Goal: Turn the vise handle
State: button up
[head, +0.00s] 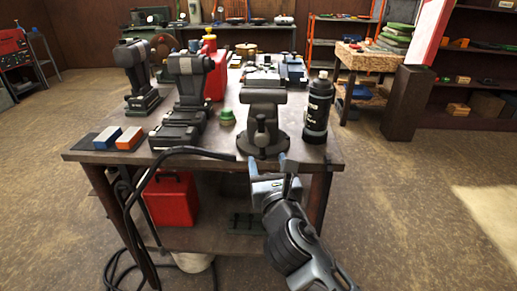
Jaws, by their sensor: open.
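A grey bench vise (264,125) stands on its round base near the front edge of the worktable (325,158). I cannot clearly make out its handle; the vise's front spindle end shows only as a dark, blurred shape. My gripper (268,165) is just in front of the table edge, below and in front of the vise. Its two fingers are apart and point toward the vise, with nothing visible between them. The fingertips look close to the vise base, but I cannot tell whether they touch it.
A black bottle (317,108) stands right of the vise, a small green object (227,117) left of it. Two black power tools stand further left, beside blue and orange blocks (130,138). A black cable (135,195) hangs at the table's front left.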

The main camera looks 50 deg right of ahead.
aim_at(263, 148)
jog(key=shift+p+x, duration=0.5)
jog(key=shift+x, duration=3.4)
jog(key=shift+c, duration=0.4)
jog(key=c, duration=0.9)
